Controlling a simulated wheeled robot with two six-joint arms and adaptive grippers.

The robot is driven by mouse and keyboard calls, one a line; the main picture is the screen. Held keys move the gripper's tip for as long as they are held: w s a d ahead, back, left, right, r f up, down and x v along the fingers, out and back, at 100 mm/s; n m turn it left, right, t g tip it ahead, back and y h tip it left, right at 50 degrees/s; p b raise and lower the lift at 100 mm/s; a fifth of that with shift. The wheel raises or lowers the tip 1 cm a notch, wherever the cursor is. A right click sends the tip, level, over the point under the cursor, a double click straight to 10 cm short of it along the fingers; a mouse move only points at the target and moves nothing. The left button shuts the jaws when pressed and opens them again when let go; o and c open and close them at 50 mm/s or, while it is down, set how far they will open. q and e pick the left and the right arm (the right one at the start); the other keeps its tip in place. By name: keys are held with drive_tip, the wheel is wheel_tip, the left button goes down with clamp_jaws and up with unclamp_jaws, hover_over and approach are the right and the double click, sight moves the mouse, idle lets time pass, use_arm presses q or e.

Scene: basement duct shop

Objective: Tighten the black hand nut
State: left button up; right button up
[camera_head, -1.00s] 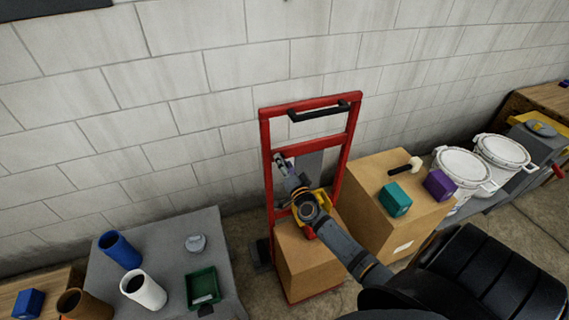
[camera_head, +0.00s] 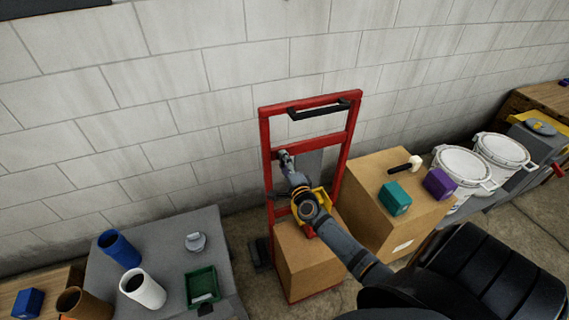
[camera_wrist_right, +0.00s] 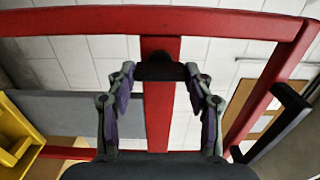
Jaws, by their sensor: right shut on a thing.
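The black hand nut (camera_wrist_right: 160,69) shows in the right wrist view as a dark knob in front of the hand truck's red upright strip (camera_wrist_right: 158,115). My right gripper (camera_wrist_right: 160,80) has one finger on each side of it and is shut on it. In the head view my right gripper (camera_head: 284,158) is at the left side of the red hand truck (camera_head: 347,140), below its upper crossbar. The nut is hidden there behind the gripper. My left gripper is not in view.
A black handle (camera_head: 318,110) spans the truck's top. A cardboard box (camera_head: 305,265) stands on the truck. A larger box (camera_head: 370,215) beside it holds a teal block (camera_head: 395,199), a purple block (camera_head: 439,184) and a mallet (camera_head: 408,166). A grey table (camera_head: 165,235) stands left; a block wall is behind.

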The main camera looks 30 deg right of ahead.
idle(0.5)
drive_tip(key=o, duration=1.2)
drive_tip(key=shift+c, duration=0.2)
drive_tip(key=v, duration=1.2)
